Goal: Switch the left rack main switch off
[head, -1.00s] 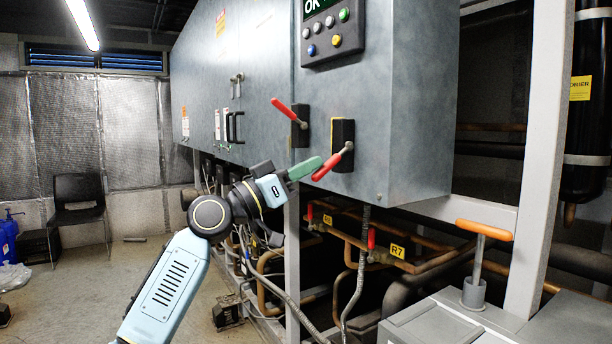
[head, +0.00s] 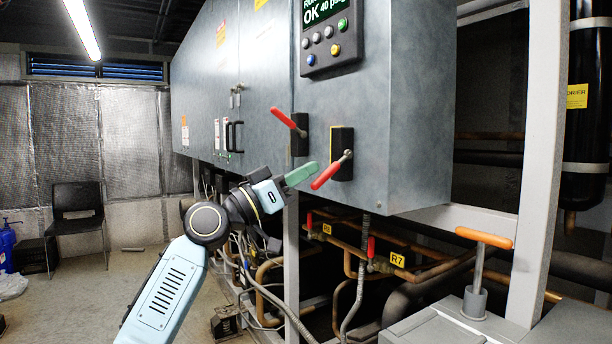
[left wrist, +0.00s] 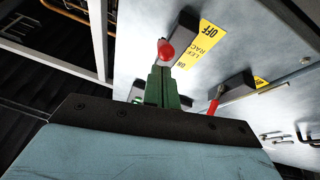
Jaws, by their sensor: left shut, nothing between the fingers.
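Two black switch blocks with red lever handles sit on the grey cabinet's front. The left switch (head: 299,134) has its red handle (head: 284,118) pointing up-left. The right switch (head: 342,154) has its handle (head: 331,170) pointing down-left. In the wrist view, a red knob (left wrist: 165,49) shows just beyond the fingertips; contact is unclear.
A control panel (head: 331,32) with buttons is above the switches. Pipes and small red-handled valves (head: 370,247) run below the cabinet. A metal post (head: 538,140) and an orange T-handle (head: 484,238) stand to the right. A chair (head: 78,215) is far left.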

